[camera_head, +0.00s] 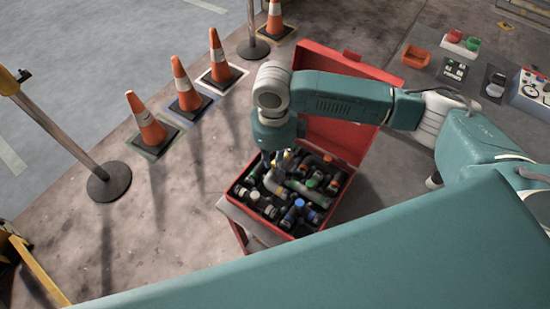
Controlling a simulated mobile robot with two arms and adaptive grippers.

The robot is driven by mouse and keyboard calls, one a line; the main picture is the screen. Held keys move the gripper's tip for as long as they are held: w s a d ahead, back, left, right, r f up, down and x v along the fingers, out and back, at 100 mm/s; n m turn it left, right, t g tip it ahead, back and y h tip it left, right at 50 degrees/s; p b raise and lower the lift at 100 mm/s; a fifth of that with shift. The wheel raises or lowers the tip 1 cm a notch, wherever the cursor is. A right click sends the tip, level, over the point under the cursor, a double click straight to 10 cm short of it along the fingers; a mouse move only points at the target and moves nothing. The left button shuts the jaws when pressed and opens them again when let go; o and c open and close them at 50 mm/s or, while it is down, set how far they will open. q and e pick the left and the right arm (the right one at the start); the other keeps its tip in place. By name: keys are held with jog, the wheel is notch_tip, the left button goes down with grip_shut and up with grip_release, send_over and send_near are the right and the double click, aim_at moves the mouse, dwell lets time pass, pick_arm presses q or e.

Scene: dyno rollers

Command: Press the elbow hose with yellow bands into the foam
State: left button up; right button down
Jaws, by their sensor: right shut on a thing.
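My right gripper (279,160) reaches down over an open red case (352,140) and is shut on the elbow hose with yellow bands (274,183). The hose looks grey, with a yellow patch close to the fingers, and is partly hidden by them. It is at the dark foam (246,206) in the back left part of the case; I cannot tell whether it touches the foam or how deep it sits. My left gripper is not in view.
Several dark parts with green, blue and orange marks fill the case, including a blue-capped one (299,203). The raised lid stands behind. Traffic cones (186,92) and a post base (109,182) stand left. Bins (416,57) and equipment lie at the upper right.

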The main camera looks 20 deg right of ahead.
jog(key=shift+p, duration=0.35)
dwell(0.3)
jog(key=shift+f, duration=0.3)
dwell(0.5)
jog(key=shift+f, duration=0.35)
jog(key=shift+f, duration=0.75)
dwell(0.5)
jog(key=c, duration=1.5)
grip_release()
jog(key=shift+c, duration=0.2)
notch_tip(320, 180, up, 12)
